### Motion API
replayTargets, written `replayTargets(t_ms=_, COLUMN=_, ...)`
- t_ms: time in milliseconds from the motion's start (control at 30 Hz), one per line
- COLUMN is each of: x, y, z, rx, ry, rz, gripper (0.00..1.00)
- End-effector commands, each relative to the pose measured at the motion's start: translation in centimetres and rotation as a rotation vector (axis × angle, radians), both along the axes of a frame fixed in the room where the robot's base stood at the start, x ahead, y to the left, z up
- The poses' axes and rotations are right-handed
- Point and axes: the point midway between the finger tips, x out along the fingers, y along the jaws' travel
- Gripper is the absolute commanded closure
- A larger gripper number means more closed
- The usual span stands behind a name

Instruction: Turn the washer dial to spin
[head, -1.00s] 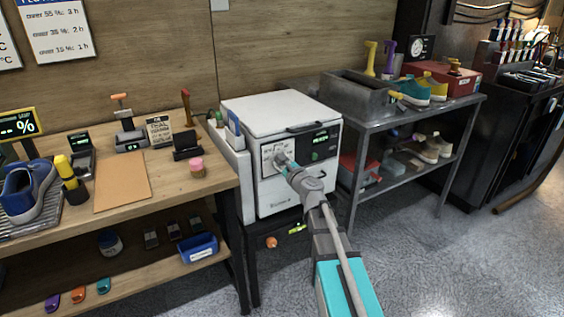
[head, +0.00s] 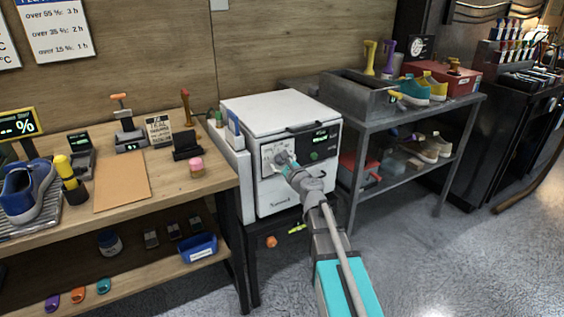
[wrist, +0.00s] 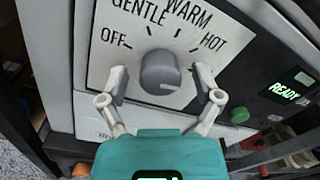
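The white washer (head: 262,110) stands between the wooden bench and the metal rack. Its grey round dial (wrist: 160,70) sits on a white label plate. OFF, GENTLE, WARM and HOT are printed around its upper side; no spin label is visible. A pale mark on the knob sits at its lower right. My gripper (wrist: 161,79) is open, with one finger on each side of the dial and a visible gap to the knob on both sides. In the head view my gripper (head: 283,160) is at the washer's front and covers most of the dial.
A lit READY display (wrist: 286,92) and a green button (wrist: 239,115) are right of the dial. The metal rack (head: 372,128) with shoes stands close on the right. The wooden bench (head: 140,200) is on the left. The floor in front is clear.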

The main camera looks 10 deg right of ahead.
Motion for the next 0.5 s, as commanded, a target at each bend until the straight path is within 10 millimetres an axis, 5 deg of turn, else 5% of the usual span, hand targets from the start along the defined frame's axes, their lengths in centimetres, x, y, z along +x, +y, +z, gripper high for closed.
replayTargets(t_ms=500, x=-0.96, y=-0.21, z=0.00, rx=-0.001, ry=0.000, rz=0.001, gripper=0.15)
